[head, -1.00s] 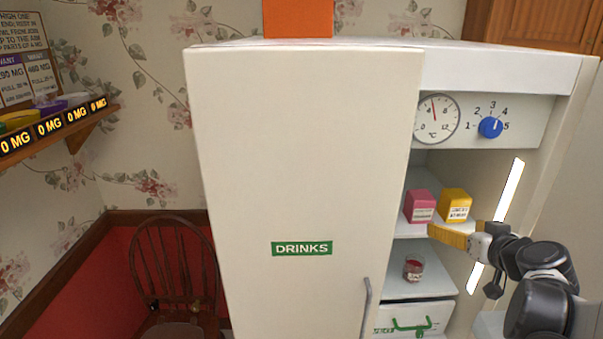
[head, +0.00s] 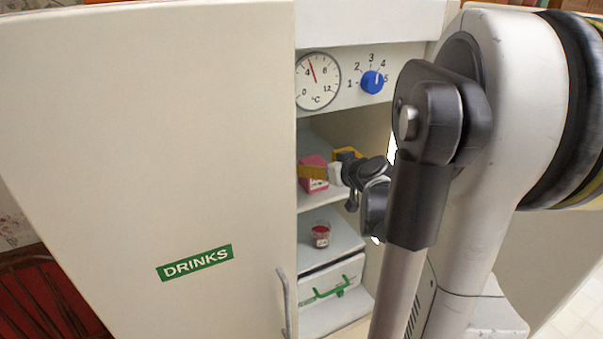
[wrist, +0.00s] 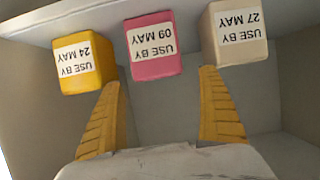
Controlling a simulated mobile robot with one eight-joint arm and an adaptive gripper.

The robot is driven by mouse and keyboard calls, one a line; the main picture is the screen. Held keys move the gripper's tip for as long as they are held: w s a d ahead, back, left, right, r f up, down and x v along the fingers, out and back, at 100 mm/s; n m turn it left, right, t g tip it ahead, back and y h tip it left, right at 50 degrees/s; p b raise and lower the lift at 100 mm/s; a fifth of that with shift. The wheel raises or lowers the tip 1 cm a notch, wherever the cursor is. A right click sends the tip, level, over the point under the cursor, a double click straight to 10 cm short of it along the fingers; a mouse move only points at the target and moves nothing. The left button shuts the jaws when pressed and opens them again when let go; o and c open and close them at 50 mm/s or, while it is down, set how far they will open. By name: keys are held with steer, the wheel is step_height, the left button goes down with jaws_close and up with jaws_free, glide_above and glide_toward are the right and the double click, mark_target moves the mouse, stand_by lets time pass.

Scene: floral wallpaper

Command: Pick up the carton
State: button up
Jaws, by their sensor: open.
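Three cartons stand in a row on a fridge shelf. In the wrist view, which is upside down, they are a yellow carton (wrist: 83,63) marked 24 MAY, a pink carton (wrist: 152,47) marked 09 MAY and a cream carton (wrist: 236,33) marked 27 MAY. My gripper (wrist: 160,80) is open and empty, its yellow fingers spread to either side of the pink carton's front, apart from it. In the head view, my gripper (head: 310,172) is in front of the pink carton (head: 314,186) and partly covers it. The yellow carton (head: 346,154) shows behind; the cream one is hidden.
The open fridge door (head: 150,130) marked DRINKS stands left of the opening. A temperature dial (head: 318,80) and blue knob (head: 372,82) are above.

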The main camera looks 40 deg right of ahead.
mark_target(314, 162)
steer(key=x, duration=0.4)
steer(key=shift+w+d, duration=0.1)
steer(key=shift+w, duration=0.1)
steer(key=shift+s+r, duration=0.1)
steer(key=shift+s, duration=0.05)
steer(key=c, duration=1.4)
steer(key=shift+c, duration=0.2)
steer(key=shift+r, duration=0.15)
